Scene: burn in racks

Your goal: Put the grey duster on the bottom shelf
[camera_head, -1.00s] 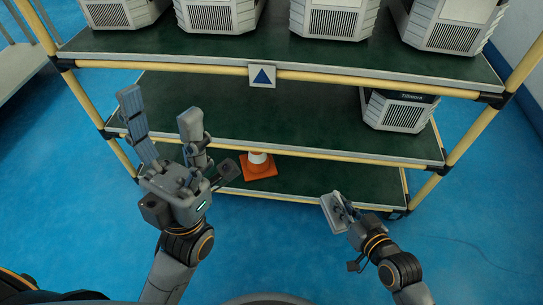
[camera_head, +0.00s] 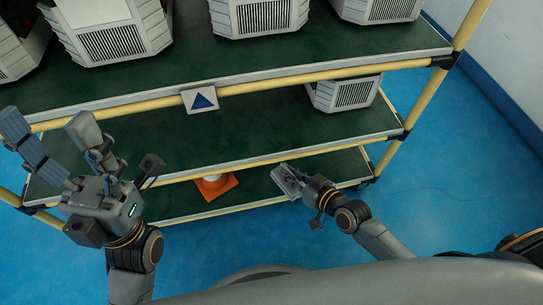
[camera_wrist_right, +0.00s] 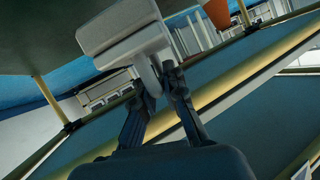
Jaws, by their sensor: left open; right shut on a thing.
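The grey duster (camera_head: 286,181) is a pale grey block with a handle. My right gripper (camera_head: 303,182) is shut on its handle, which also shows in the right wrist view, with the duster (camera_wrist_right: 118,30) beyond the fingers (camera_wrist_right: 160,92). In the head view the duster overlaps the right part of the green bottom shelf (camera_head: 253,198), near its front edge. I cannot tell whether it touches the shelf surface. My left gripper (camera_head: 48,135) is open and empty, in front of the rack at the left.
An orange cone (camera_head: 213,189) stands on the bottom shelf, left of the duster. The middle shelf (camera_head: 240,125) hangs above, with a grey unit (camera_head: 345,95) at its right. Several grey units stand on the top shelf (camera_head: 180,65). Yellow posts frame the rack.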

